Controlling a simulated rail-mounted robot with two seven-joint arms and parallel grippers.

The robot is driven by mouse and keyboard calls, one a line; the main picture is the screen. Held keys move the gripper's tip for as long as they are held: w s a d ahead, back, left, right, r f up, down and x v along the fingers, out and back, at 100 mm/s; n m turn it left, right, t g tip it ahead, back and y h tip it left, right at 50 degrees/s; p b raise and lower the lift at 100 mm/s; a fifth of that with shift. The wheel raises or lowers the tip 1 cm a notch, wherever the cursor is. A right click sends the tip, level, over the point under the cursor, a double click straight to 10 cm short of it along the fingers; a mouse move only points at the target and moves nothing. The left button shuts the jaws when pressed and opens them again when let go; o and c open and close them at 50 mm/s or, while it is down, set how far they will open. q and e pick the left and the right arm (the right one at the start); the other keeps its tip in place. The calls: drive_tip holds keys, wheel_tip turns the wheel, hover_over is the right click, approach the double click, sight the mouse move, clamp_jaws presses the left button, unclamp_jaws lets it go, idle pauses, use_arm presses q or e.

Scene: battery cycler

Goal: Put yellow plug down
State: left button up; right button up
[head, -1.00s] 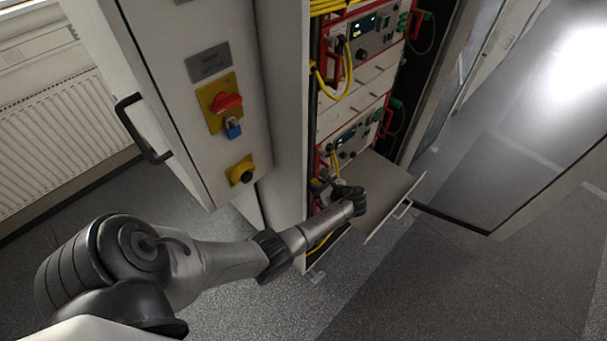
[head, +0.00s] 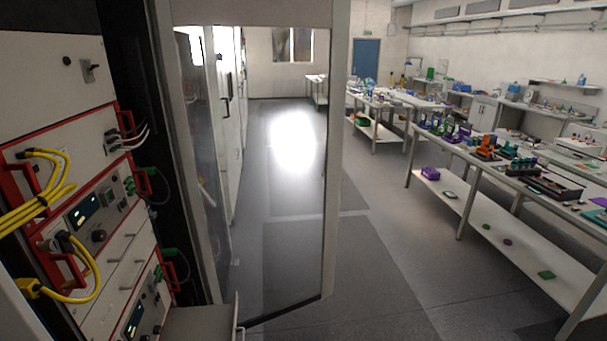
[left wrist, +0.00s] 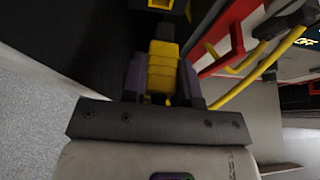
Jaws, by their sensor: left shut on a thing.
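In the left wrist view my left gripper (left wrist: 163,78) is shut on the yellow plug (left wrist: 163,58), which sits between its two dark purple fingers. The plug's dark front end points away from me toward a dark gap. A yellow part (left wrist: 160,4) shows beyond it at the top edge. What lies directly under the plug is hard to tell. My left gripper is outside the head view, and my right gripper shows in neither view.
The cycler rack (head: 120,235) with red handles and yellow cables (head: 40,195) stands at the left in the head view. A grey pulled-out shelf (head: 200,322) is below it. An open glass door (head: 275,170) stands beside it. Benches (head: 510,170) line the right; the floor between is clear.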

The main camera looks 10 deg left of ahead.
use_arm(q)
drive_tip(key=shift+d+f+m+t, duration=0.35)
drive_tip(key=shift+f+m+t, duration=0.05)
drive_tip(key=shift+f+t, duration=0.1)
drive_tip(key=w+d+r+m+t+h, duration=0.2)
drive_tip(key=w+d+r+m+t, duration=0.5)
drive_tip(key=r, duration=0.4)
drive_tip(key=w+d+r+m+t+h, duration=0.1)
drive_tip(key=w+d+r+m+t, duration=0.35)
drive_tip(key=d+r, duration=0.55)
drive_tip(key=s+d+r+m+t+h, duration=0.2)
drive_tip(key=s+d+r+m+h, duration=0.35)
drive_tip(key=d, duration=0.25)
drive_tip(key=s+d+r+m+t+h, duration=0.2)
drive_tip(key=s+d+r+m+h, duration=0.25)
drive_tip(key=d+r, duration=0.3)
drive_tip(key=s+a+r+n+g+y+p, duration=0.1)
drive_tip(key=s+r+n+y+p, duration=0.2)
drive_tip(key=p, duration=1.2)
wheel_tip(320, 180, up, 4)
drive_tip(key=n+y, duration=0.3)
drive_tip(key=n, duration=0.1)
drive_tip(key=shift+a+g+y+p, duration=0.3)
drive_tip(key=shift+g+y+p, duration=0.05)
drive_tip(key=shift+y, duration=0.05)
